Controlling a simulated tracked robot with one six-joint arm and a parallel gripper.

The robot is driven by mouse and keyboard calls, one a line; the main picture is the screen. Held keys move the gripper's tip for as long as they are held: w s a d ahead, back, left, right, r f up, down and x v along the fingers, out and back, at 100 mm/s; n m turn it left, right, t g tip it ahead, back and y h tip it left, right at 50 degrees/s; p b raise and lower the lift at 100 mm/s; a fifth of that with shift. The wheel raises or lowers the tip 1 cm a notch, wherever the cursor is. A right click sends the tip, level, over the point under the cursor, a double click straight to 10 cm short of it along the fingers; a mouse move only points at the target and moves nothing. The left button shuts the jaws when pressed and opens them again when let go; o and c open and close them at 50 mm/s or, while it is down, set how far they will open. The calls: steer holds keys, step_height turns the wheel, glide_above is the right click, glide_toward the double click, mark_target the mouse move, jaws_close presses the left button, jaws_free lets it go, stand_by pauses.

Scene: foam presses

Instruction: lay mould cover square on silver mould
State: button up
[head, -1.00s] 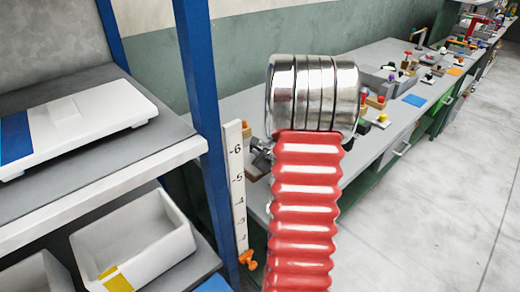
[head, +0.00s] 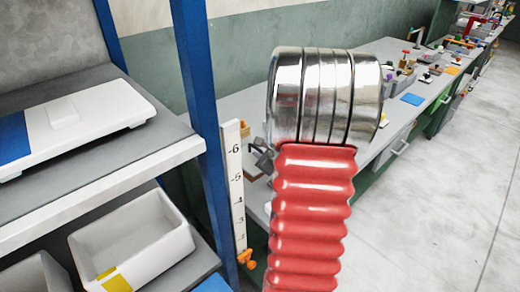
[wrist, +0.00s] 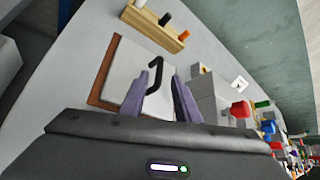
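In the wrist view my gripper (wrist: 161,76) shows two purple fingers standing apart, with a clear gap between them. A pale grey square plate (wrist: 127,68) with a black hooked handle (wrist: 155,75) lies ahead of the fingers; it looks like the mould cover. The handle shows between the fingertips, near the left one, and does not look gripped. A reddish-brown board (wrist: 101,85) shows along the plate's left edge. A grey block (wrist: 205,98) stands right of the fingers; I cannot tell whether it is the silver mould. My arm hides much of the bench in the head view.
A wooden block with coloured pegs (wrist: 158,22) lies beyond the plate. Red and green knobbed items crowd the bench on the right. In the head view a blue rack post (head: 196,100) and a white numbered scale (head: 235,185) stand left of my arm. The bench (head: 235,108) runs away to the right.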

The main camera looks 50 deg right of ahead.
steer(key=v, duration=0.7)
steer(key=shift+o, duration=0.5)
